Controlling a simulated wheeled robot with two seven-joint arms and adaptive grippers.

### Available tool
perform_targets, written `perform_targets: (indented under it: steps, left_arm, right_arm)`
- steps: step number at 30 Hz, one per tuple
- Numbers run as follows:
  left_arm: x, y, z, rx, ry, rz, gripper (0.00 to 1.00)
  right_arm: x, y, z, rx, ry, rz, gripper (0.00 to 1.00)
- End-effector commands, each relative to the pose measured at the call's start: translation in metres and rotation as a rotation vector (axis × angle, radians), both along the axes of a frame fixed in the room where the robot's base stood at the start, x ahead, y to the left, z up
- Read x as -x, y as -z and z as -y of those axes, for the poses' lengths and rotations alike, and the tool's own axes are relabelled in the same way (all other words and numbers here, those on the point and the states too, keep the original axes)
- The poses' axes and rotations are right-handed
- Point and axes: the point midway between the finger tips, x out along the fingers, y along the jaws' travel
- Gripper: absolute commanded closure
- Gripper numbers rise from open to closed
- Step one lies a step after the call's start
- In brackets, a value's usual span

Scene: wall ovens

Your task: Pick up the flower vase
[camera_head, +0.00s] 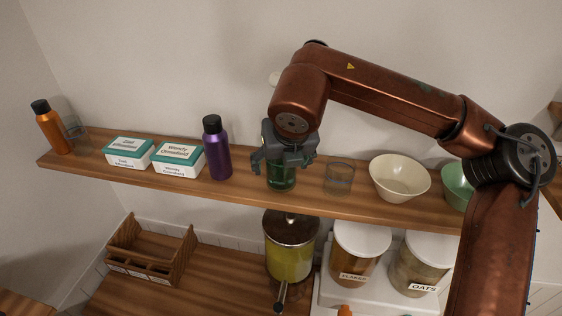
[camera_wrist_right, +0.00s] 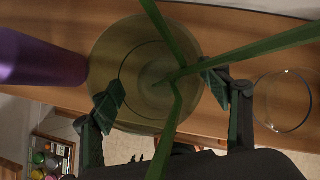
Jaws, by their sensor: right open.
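The flower vase is a green glass vessel (camera_head: 282,180) standing upright on the wooden shelf, its upper part mostly hidden by my right gripper (camera_head: 285,158). In the right wrist view I look down into the round vase (camera_wrist_right: 140,50), with green stems (camera_wrist_right: 165,30) rising out of it across the picture. My right gripper's two fingers (camera_wrist_right: 163,95) are open, one on each side of the vase. I cannot tell whether they touch the glass. My left gripper is not in view.
On the shelf (camera_head: 330,205), a purple bottle (camera_head: 216,152) stands left of the vase and a clear glass (camera_head: 340,178) right of it. Further out are a cream bowl (camera_head: 400,180), a green bowl (camera_head: 457,188), two boxes (camera_head: 178,160) and an orange bottle (camera_head: 53,130). Jars stand below.

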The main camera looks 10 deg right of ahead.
Motion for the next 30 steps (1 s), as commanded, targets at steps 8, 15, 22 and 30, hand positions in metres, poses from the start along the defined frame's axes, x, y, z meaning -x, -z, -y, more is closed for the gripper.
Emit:
perform_targets:
  steps: [8,15,22,30]
  left_arm:
    - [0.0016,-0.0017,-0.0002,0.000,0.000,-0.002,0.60]
    - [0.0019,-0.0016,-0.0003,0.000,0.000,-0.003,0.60]
    - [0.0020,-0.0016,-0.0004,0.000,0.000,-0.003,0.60]
    - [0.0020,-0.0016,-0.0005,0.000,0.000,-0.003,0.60]
  right_arm:
    - [-0.0042,0.0082,0.0003,0.000,0.000,0.000,0.30]
    - [-0.0040,0.0078,0.0002,-0.001,0.000,0.000,0.43]
    - [-0.0040,0.0076,0.0002,-0.001,0.000,0.000,0.58]
    - [-0.0040,0.0075,0.0002,-0.001,0.000,0.000,0.77]
